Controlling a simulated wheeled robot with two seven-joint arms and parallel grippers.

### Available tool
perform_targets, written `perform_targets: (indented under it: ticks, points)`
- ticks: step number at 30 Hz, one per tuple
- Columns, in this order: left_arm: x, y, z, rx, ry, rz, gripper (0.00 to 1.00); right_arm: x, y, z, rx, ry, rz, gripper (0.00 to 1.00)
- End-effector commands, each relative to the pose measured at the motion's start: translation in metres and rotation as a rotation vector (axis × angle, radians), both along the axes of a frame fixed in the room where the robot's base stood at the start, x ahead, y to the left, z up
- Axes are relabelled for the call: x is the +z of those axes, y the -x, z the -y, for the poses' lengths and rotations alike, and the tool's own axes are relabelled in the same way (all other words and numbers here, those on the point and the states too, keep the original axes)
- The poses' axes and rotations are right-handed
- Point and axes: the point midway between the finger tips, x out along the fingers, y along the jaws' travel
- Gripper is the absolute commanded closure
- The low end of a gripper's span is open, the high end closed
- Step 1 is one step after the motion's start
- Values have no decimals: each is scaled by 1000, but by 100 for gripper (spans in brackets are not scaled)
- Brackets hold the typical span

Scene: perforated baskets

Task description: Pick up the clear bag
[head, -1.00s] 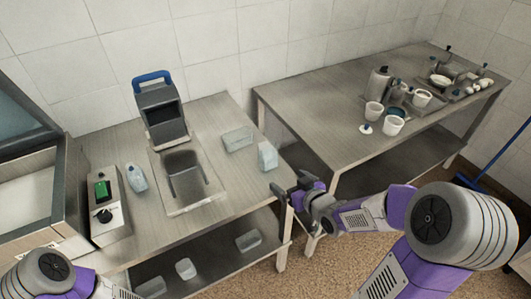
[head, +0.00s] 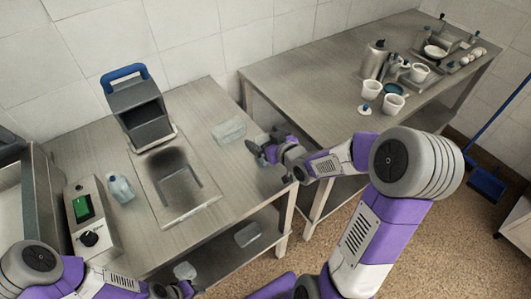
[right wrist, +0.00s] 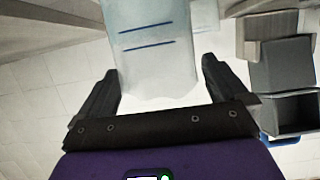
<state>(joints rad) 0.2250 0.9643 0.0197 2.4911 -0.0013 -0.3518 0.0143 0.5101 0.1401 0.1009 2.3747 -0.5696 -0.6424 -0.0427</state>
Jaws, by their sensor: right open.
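The clear bag (right wrist: 155,35), pale and see-through with two blue lines, stands between the two fingers of my right gripper (right wrist: 161,80) in the right wrist view. Bare gaps show on both sides of it, so the fingers are open around its near end and not closed on it. In the head view my right gripper (head: 258,150) is at the right edge of the left table and hides most of the bag (head: 261,138). My left gripper (head: 172,291) is low at the bottom edge, partly cut off; its jaws are unclear.
A clear container (head: 229,130) lies just left of the bag. A grey machine with a blue handle (head: 137,108), a clear bottle (head: 121,189) and a control box (head: 88,222) share the left table (head: 222,185). The right table (head: 310,75) holds cups and pots.

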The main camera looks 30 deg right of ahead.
Motion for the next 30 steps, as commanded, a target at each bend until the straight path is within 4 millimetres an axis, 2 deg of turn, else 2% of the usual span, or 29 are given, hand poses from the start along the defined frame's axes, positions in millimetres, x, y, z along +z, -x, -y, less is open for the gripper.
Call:
perform_targets:
  ticks: [4,11,24,25,30]
  points:
    - [-3,0,0,0,0,1,57,-5,-12,-2,1,0,1,0]
    - [-2,0,0,0,0,1,57,-4,-13,-2,1,0,1,0]
    - [-2,0,0,0,0,1,57,-4,-12,-2,1,0,0,67]
    - [-2,0,0,0,0,1,57,-4,-12,-2,1,0,0,71]
    - [-2,0,0,0,0,0,57,-4,-13,-2,0,1,2,71]
